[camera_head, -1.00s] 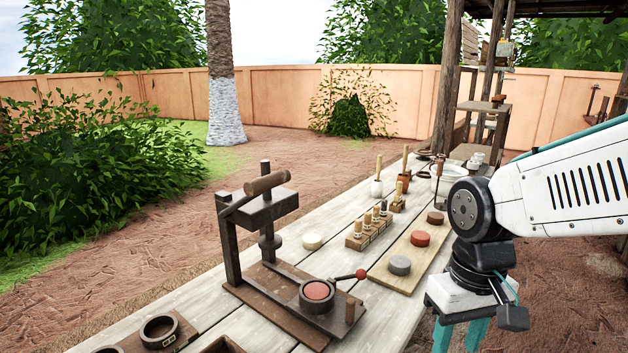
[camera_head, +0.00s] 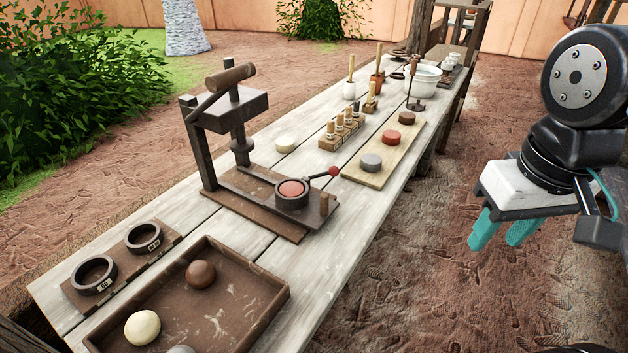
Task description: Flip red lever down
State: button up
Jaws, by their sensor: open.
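The red lever is a thin dark rod with a red ball knob (camera_head: 333,171), sticking out to the right from the round mould of a dark wooden press (camera_head: 268,192) on the table. A red-brown disc (camera_head: 291,188) sits in the mould. The rod slants slightly up toward its knob. My gripper (camera_head: 503,243), with two teal fingers, hangs at the right over the dirt ground, clear of the table. It is open with nothing between its fingers, and is well apart from the lever.
A brown tray (camera_head: 285,293) with several balls and a board with two rings (camera_head: 175,238) stand at the near left. A board with discs (camera_head: 353,174), a stamp rack (camera_head: 324,143) and a white pot (camera_head: 434,79) stand beyond the press. The ground right of the table is open.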

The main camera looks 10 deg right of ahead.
aim_at(334, 171)
jog(key=z, duration=1.3)
jog(key=i, duration=0.55)
jog(key=u, duration=2.3)
